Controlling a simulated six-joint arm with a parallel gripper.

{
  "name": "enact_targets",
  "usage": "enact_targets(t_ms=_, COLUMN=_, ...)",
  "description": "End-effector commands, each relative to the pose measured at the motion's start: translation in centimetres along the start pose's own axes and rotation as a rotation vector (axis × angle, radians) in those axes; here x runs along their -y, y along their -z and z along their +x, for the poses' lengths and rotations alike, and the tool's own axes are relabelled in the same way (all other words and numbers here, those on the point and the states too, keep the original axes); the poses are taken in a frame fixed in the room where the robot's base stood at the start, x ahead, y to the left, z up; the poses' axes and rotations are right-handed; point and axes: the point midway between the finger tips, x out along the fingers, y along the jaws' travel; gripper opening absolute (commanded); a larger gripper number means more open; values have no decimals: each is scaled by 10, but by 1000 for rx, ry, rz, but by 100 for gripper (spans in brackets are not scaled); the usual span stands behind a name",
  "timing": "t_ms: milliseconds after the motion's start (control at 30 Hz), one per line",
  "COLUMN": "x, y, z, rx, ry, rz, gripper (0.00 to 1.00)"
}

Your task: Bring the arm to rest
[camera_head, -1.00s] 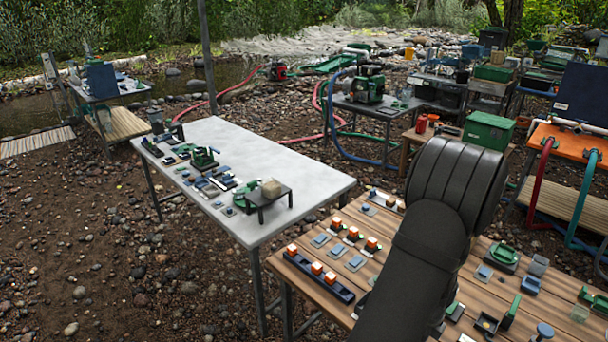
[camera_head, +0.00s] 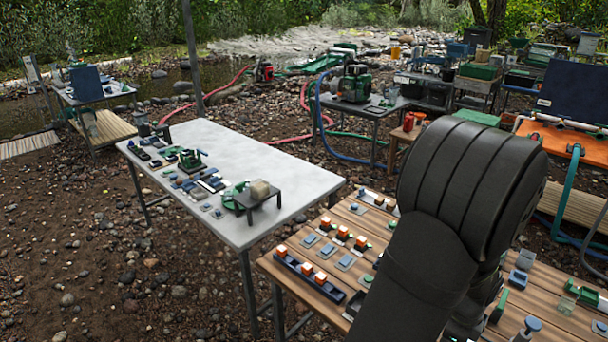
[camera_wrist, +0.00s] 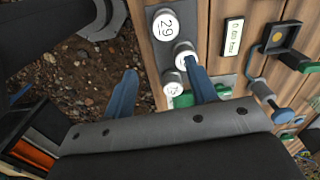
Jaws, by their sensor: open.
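My gripper (camera_wrist: 163,82) shows in the wrist view with its two blue fingers spread apart and nothing between them. It hangs over the edge of the wooden table (camera_wrist: 143,40), with pebbly ground behind the left finger. The right finger overlaps a grey plate carrying round white discs (camera_wrist: 166,25), one marked 29. I cannot tell whether the finger touches them. In the head view my dark arm rises in front of the wooden table (camera_head: 300,247) and hides part of it; the gripper fingers are not visible there.
The wooden table holds a dark rail with orange-topped blocks (camera_head: 308,270) and several small blue and green parts. A grey table (camera_head: 240,150) with small parts and a little dark stand (camera_head: 258,200) is to the left. Pebbly ground lies between. Equipment benches (camera_head: 365,108) stand behind.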

Motion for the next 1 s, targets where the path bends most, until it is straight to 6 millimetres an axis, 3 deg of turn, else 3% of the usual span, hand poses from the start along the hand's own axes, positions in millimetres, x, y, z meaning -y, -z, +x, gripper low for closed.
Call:
enact_targets(t_ms=400, x=77, y=-39, z=-2, rx=-1, ry=2, rz=-212, gripper=52)
enact_targets(t_ms=1000, x=166, y=-119, z=-3, rx=-1, ry=2, rz=-510, gripper=52)
